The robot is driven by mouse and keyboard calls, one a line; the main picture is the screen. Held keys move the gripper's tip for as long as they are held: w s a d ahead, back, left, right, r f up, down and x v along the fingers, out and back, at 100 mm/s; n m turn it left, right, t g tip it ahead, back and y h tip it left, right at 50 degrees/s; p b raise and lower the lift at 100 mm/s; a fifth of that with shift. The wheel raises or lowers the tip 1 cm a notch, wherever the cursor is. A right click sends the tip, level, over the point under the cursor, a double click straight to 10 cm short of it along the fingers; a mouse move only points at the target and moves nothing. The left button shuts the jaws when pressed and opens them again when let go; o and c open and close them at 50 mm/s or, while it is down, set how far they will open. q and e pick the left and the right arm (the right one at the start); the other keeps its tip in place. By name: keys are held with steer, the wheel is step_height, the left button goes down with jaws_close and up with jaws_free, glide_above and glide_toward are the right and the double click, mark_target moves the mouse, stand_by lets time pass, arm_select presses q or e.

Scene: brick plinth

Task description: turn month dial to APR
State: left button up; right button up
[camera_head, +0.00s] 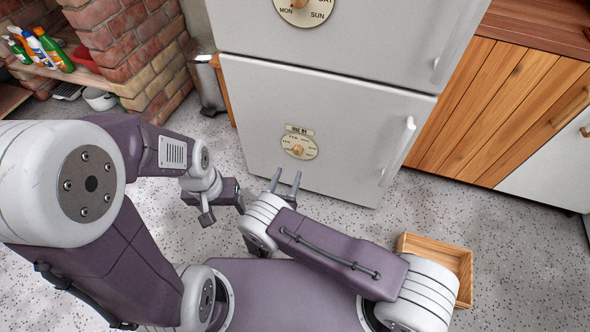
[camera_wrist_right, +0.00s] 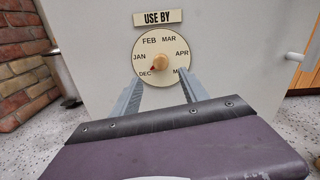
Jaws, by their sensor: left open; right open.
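The month dial (camera_head: 299,147) is a round cream disc on the lower white fridge door, under a USE BY label. In the right wrist view the dial (camera_wrist_right: 174,43) shows FEB, MAR, APR, JAN and DEC around it. Its wooden knob (camera_wrist_right: 161,60) has a red mark at lower left, towards DEC. My right gripper (camera_head: 286,175) is open and empty, with its fingers towards the door below the dial. In the right wrist view its fingers (camera_wrist_right: 161,80) flank the dial's lower part, apart from the knob. My left gripper (camera_head: 223,208) is open and empty, left of the right one.
A second dial with weekdays (camera_head: 304,8) is on the upper fridge door. White door handles (camera_head: 398,150) are on the fridge's right side. A wooden crate (camera_head: 440,250) lies on the floor at right. A bin (camera_head: 206,85) and brick pillar (camera_head: 135,50) stand at left.

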mark_target(297, 152)
steer(key=b+x, duration=0.4)
steer(key=x, duration=0.4)
steer(key=shift+d+f, duration=0.1)
steer(key=shift+f, duration=0.05)
steer(key=shift+w+d+r+b, duration=0.15)
steer(key=shift+w+r+b, duration=0.15)
steer(key=shift+w, duration=0.25)
jaws_close()
